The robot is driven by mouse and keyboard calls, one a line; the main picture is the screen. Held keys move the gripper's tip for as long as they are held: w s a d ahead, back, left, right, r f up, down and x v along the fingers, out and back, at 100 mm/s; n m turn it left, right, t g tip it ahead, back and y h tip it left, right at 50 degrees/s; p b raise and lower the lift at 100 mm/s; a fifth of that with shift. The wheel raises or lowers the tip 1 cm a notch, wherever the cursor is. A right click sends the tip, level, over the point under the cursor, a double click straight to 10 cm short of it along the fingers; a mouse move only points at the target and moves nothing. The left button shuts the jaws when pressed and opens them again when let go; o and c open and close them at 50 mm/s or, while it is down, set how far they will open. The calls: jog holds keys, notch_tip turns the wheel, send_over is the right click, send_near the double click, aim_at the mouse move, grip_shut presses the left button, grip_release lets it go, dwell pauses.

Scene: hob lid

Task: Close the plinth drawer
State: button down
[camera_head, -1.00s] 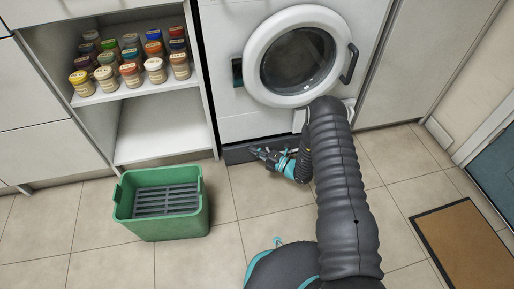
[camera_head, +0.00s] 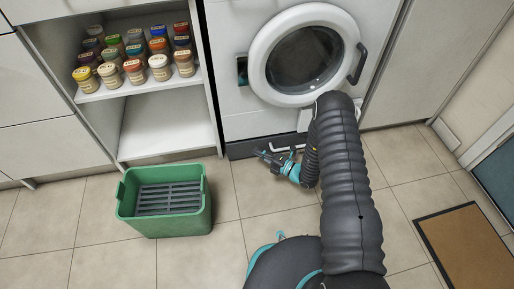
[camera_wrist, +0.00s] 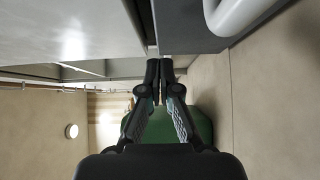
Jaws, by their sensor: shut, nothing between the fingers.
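The plinth drawer (camera_head: 239,150) is a dark grey strip low under the washing machine, with a white bar handle (camera_head: 285,147) on its front. I cannot tell from the head view how far it stands out. In the wrist view the dark drawer front (camera_wrist: 187,32) and the thick white handle (camera_wrist: 238,14) are close, at the top. My gripper (camera_head: 260,153) is low over the floor, just in front of the drawer, pointing left. In the wrist view its fingertips (camera_wrist: 166,64) are together and empty, beside the edge of the drawer front. My arm hides part of the drawer's right side.
The washing machine (camera_head: 232,98) stands above the drawer. A green crate (camera_head: 128,222) with a grey grid is on the floor to the left. Open shelving (camera_head: 165,126) with several jars is behind it. A brown doormat (camera_head: 465,250) lies at the right.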

jog(key=v, duration=1)
jog(key=shift+s+p, duration=0.15)
jog(key=shift+p, duration=0.15)
jog(key=shift+d, duration=0.15)
